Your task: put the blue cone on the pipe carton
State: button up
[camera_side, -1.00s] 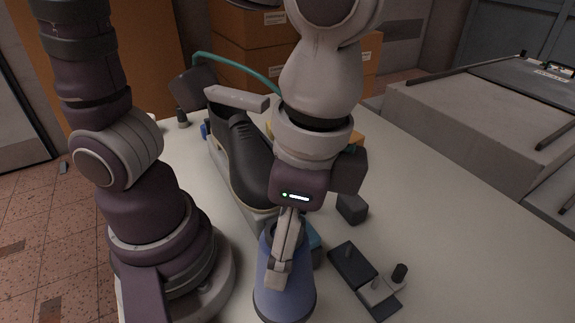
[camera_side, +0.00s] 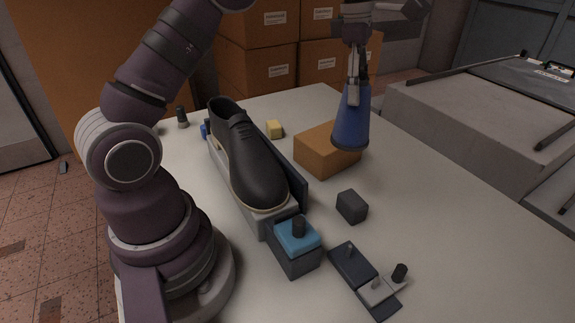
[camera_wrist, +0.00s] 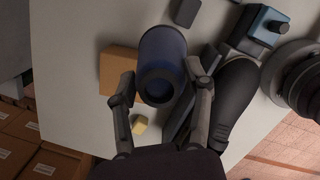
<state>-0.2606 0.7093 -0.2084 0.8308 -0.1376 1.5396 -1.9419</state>
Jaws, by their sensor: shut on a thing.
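The blue cone (camera_side: 351,118) hangs upright in my gripper (camera_side: 357,85), which is shut on its narrow upper part. In the side view the cone's base overlaps the right end of the brown pipe carton (camera_side: 318,150); I cannot tell if they touch. In the wrist view the cone (camera_wrist: 165,55) sits between the fingers of my gripper (camera_wrist: 162,92). There the carton (camera_wrist: 117,68) shows to the left of the cone, partly hidden by it and a finger.
A black shoe (camera_side: 246,160) lies on a grey holder left of the carton. A blue-topped box (camera_side: 296,240), dark block (camera_side: 352,207), yellow block (camera_side: 274,129) and dark plate fixture (camera_side: 360,275) are on the table. The right table area is clear.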

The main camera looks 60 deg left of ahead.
jog(key=a+f+n, duration=0.5)
jog(key=a+n, duration=0.1)
jog(key=a, duration=0.1)
jog(key=shift+w+f+n+t+y, duration=0.2)
jog(key=shift+w+n+t+y, duration=0.1)
jog(key=o, duration=1.2)
jog(key=shift+f, duration=0.1)
jog(key=shift+o, duration=0.2)
